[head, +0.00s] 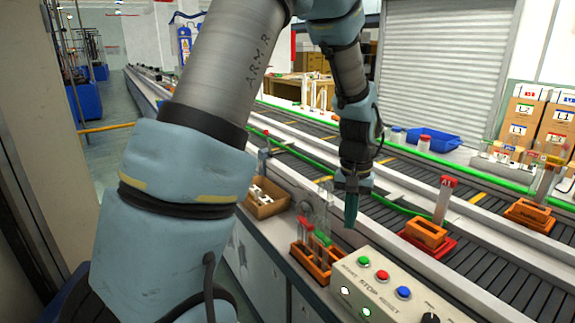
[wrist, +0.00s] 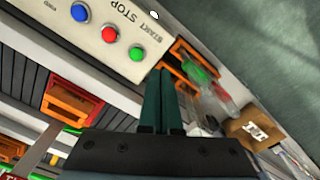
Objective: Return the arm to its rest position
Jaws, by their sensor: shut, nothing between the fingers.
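My gripper (head: 351,211) hangs pointing down from my arm in the head view, above the bench edge between the tube rack and the control box. Its green fingers are together and empty. In the wrist view the gripper (wrist: 161,78) shows its two fingers side by side, with nothing between them. My arm reaches forward over the bench, bent at the elbow.
An orange rack (head: 310,262) with capped tubes stands just left of my gripper. A control box (head: 395,292) with coloured buttons is in front. A cardboard box (head: 266,198) sits further left. Orange holders (head: 425,233) ride the conveyor at right. A blue tray (head: 433,140) lies behind.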

